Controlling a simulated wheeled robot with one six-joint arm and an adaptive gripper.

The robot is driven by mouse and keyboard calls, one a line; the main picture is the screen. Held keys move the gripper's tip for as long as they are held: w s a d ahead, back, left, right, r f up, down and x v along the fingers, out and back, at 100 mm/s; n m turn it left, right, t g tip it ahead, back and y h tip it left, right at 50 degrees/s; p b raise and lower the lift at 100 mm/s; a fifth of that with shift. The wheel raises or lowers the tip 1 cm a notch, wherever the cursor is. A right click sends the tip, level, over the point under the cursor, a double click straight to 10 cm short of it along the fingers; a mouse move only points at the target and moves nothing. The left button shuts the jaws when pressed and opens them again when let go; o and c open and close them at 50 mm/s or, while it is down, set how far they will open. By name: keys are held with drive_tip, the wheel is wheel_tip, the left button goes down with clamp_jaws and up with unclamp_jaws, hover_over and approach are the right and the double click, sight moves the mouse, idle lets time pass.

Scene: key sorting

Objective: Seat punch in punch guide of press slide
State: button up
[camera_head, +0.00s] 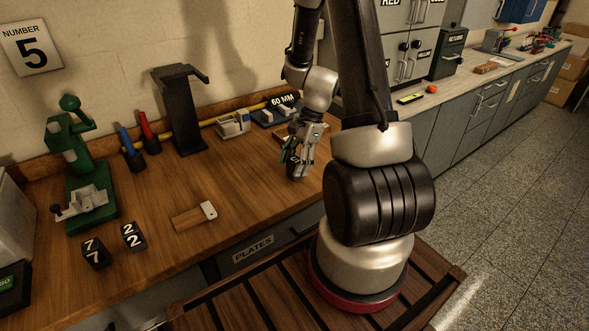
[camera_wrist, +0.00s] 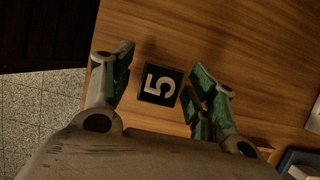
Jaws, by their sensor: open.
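A black punch block marked 5 (camera_wrist: 161,84) lies on the wooden bench in the wrist view. My gripper (camera_wrist: 163,66) is open, its green-padded fingers on either side of the block with gaps beside it. In the head view my gripper (camera_head: 299,160) points down low over the right part of the bench; the block cannot be made out there. The green press (camera_head: 75,155) stands at the far left, with a grey metal slide (camera_head: 85,206) at its front. Its punch guide is too small to make out.
Black blocks marked 7 (camera_head: 94,253) and 2 (camera_head: 133,236) stand in front of the press. A wood-and-metal piece (camera_head: 194,215) lies mid-bench. A black stand (camera_head: 181,110) and blue and red handled tools (camera_head: 131,150) are behind. The bench's front edge is near my gripper.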

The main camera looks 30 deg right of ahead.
sight(295, 160)
clamp_jaws()
wheel_tip(295, 160, up, 10)
drive_tip(key=shift+f, duration=0.1)
drive_tip(key=shift+s, duration=0.1)
idle(0.4)
